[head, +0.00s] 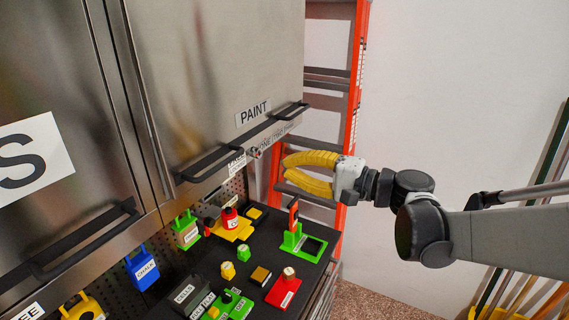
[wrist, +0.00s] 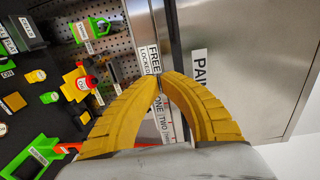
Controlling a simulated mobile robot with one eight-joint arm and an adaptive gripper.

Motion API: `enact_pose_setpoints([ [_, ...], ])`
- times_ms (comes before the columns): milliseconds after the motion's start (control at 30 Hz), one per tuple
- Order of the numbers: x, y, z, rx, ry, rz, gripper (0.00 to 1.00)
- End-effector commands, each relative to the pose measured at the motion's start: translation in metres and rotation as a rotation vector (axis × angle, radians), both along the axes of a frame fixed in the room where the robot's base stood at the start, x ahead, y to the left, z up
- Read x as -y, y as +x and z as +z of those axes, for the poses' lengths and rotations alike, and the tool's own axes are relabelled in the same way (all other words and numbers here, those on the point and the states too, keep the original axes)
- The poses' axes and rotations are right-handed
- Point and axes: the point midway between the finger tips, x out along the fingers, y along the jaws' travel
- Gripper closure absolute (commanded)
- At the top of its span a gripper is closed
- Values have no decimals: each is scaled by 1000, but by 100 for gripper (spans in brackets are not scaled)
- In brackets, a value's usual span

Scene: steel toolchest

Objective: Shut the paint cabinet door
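The paint cabinet door (head: 225,60) is a brushed steel panel with a white PAINT label (head: 252,113) near its lower right. In the wrist view the door (wrist: 250,60) fills the upper right, with its label partly hidden by a finger. I cannot tell how far the door stands from its frame. My gripper (head: 286,166) has two curved yellow fingers and is to the right of and below the door's lower corner, apart from it. In the wrist view the fingertips (wrist: 161,78) meet with nothing between them.
Below the door lies a dark worktop with a red bottle (head: 230,217), a green stand (head: 299,243) and a red block (head: 284,289). An orange ladder (head: 355,70) stands behind my gripper. The white wall side is open.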

Motion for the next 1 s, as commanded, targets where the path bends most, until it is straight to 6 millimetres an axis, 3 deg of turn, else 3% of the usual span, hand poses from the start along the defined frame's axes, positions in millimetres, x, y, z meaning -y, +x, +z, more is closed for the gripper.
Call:
enact_pose_setpoints([
  [300, -58, 38, -3, 1, -2, 4, 100],
  [500, -83, 55, -5, 0, -1, 2, 100],
  [1000, -93, 62, -6, 0, -1, -1, 100],
])
